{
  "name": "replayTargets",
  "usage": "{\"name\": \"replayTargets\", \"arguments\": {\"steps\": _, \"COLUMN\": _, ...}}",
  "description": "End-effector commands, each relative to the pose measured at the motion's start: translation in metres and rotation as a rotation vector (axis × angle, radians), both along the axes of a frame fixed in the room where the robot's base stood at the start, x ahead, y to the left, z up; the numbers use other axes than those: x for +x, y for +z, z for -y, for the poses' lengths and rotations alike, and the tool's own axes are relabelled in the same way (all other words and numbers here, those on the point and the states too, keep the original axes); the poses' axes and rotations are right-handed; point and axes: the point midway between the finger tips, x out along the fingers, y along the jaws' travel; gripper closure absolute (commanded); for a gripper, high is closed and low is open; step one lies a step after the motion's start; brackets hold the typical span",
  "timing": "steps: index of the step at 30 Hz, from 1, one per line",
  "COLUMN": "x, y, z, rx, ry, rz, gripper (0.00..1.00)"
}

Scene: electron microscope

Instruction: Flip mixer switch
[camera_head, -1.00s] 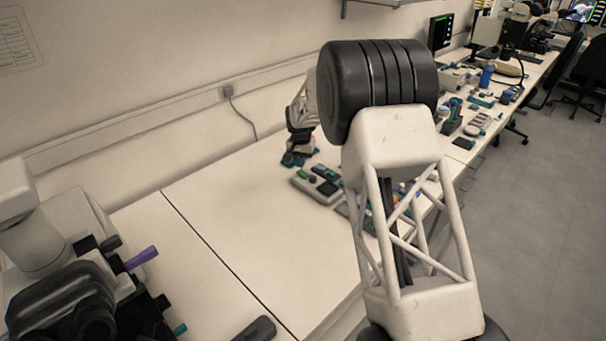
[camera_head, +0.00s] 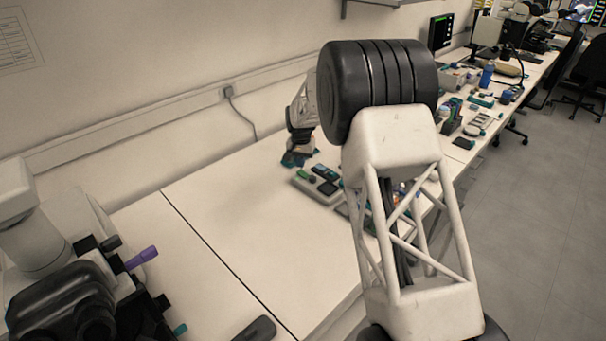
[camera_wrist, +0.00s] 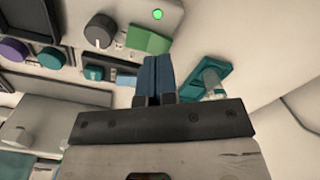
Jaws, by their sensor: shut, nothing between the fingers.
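A pale grey device, which looks like the mixer (camera_head: 300,183), lies on the bench in the head view, partly behind my arm. In the wrist view its panel (camera_wrist: 125,11) carries a green switch (camera_wrist: 149,40), a dark grey knob (camera_wrist: 100,31) and a lit green round light (camera_wrist: 157,14). My gripper (camera_wrist: 158,60) is shut and empty, its blue fingertips just below the green switch in that view. Whether they touch it I cannot tell. In the head view my gripper (camera_head: 291,160) is at the device's far left end.
A teal plate with a pale post (camera_wrist: 210,85) is right of my fingers in the wrist view. Purple (camera_wrist: 14,50) and teal (camera_wrist: 51,58) knobs are at left. A microscope (camera_head: 75,270) stands front left. The white bench (camera_head: 225,205) is clear between it and the device.

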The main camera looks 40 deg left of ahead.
Motion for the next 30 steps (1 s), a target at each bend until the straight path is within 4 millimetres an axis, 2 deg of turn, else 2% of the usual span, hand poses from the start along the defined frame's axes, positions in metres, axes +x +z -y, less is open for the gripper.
{"name": "replayTargets", "arguments": {"steps": 30, "x": 0.0000, "y": -0.0066, "z": -0.0001, "rx": 0.000, "ry": 0.000, "rz": 0.000, "gripper": 1.00}}
